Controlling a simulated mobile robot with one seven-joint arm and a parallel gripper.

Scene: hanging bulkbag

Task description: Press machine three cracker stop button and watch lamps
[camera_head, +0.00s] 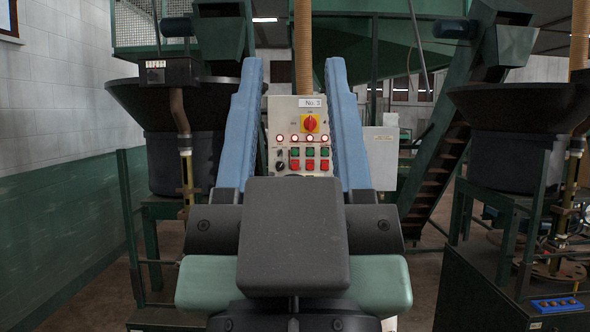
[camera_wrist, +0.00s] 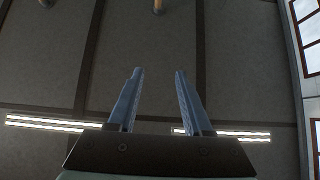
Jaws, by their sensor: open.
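The machine three control panel (camera_head: 283,115) is a pale box labelled "No. 3", seen between my fingers in the head view. It has a red and yellow rotary switch (camera_head: 310,123), a row of lit reddish-white lamps (camera_head: 308,138), and green and red buttons below. The red buttons (camera_head: 309,165) form the lower row; which one is the cracker stop is too small to read. My gripper (camera_head: 294,75) is open and empty, its two blue fingers pointing up on either side of the panel. In the wrist view my gripper (camera_wrist: 158,75) points toward the ceiling. The panel's bottom is hidden behind my gripper.
A dark hopper (camera_head: 180,135) stands left and another dark hopper (camera_head: 510,120) stands right. A green inclined conveyor (camera_head: 440,155) rises right of the panel. A blue object (camera_head: 557,305) lies low right. Ceiling lights (camera_wrist: 65,124) show in the wrist view.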

